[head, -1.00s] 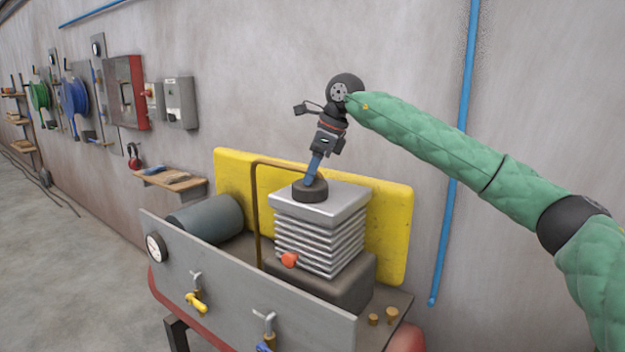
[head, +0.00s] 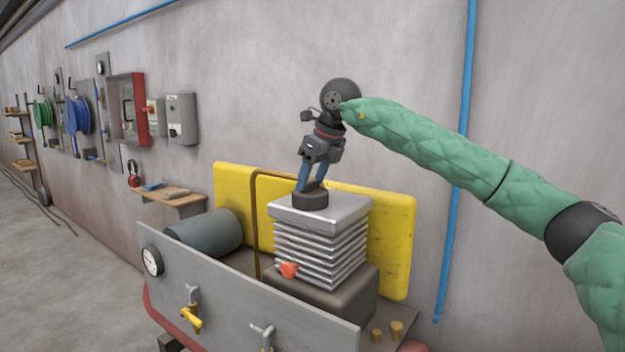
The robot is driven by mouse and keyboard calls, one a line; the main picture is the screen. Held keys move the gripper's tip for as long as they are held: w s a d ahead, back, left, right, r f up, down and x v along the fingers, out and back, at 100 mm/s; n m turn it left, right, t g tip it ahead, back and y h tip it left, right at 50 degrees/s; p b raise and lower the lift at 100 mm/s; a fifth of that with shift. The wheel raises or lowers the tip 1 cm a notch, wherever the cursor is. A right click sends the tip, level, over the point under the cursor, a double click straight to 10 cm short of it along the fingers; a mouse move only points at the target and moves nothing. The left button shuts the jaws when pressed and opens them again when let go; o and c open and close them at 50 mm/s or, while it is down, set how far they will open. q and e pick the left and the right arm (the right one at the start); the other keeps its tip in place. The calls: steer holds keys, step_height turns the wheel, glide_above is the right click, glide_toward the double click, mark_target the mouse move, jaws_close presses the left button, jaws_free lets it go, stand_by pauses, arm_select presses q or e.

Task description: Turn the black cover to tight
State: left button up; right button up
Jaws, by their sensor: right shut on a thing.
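The black cover (head: 310,200) is a short, round dark cap on top of the silver finned block (head: 322,209). My right gripper (head: 311,186) reaches down from above, with its blue fingers shut on the cover. The fingers hide part of the cover's top. I cannot tell from this view how tight the cover sits. My left gripper is not in view.
A yellow panel (head: 397,245) stands behind the finned block. A brown pipe (head: 254,220) rises beside it. A grey front plate with a gauge (head: 152,261) and a yellow-handled tap (head: 191,317) is in front. A blue wall pipe (head: 456,200) runs at right.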

mark_target(323, 193)
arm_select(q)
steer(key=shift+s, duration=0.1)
arm_select(e)
steer(key=o, duration=1)
steer(key=shift+d+r, duration=0.15)
steer(key=shift+r, duration=0.3)
arm_select(q)
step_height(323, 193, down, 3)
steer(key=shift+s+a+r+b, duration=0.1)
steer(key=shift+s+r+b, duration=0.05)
steer(key=shift+b, duration=0.15)
arm_select(e)
steer(key=v, duration=0.6)
steer(key=shift+s+d+r, duration=0.15)
steer(key=shift+r, duration=0.2)
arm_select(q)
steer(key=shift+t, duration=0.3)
